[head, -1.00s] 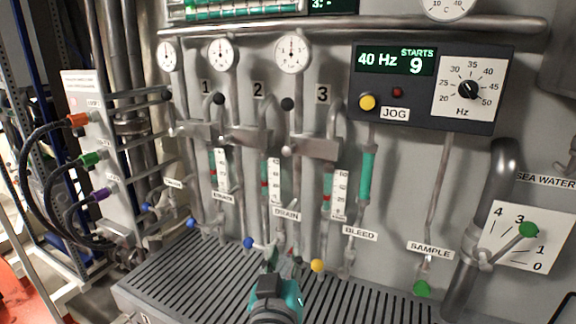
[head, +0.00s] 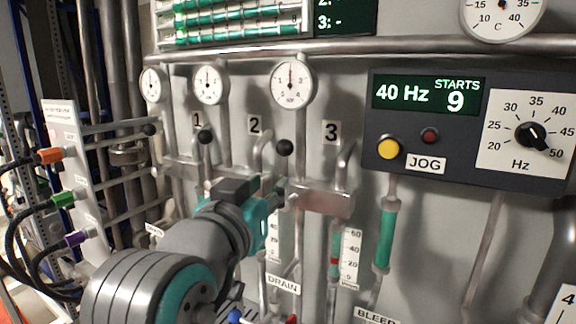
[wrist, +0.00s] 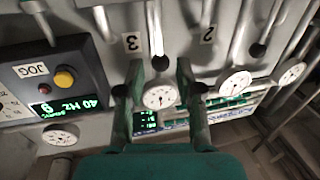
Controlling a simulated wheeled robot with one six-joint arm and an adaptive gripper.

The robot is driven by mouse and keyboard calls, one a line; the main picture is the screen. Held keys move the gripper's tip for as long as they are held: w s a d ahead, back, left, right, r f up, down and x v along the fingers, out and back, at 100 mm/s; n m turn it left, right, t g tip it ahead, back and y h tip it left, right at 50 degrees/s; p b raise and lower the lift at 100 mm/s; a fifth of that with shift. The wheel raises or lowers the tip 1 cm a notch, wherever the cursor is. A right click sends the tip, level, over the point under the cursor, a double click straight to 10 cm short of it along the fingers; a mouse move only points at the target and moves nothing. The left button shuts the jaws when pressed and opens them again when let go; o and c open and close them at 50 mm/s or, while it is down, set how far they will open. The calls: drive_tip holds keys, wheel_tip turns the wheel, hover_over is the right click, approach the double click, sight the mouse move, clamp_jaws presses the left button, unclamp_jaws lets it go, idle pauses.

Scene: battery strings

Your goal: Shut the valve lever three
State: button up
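A horizontal pipe (head: 400,45) crosses above the gauges. The control box (head: 440,130) juts out at right. A green-filled sight tube (head: 386,240) hangs below it.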

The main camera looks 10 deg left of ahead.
sight(284, 169)
drive_tip(key=w, duration=0.3)
drive_tip(key=w+d, duration=0.1)
drive_tip(key=w, duration=0.5)
drive_tip(key=shift+w+d, duration=0.25)
drive_tip(key=shift+w, duration=0.1)
clamp_jaws()
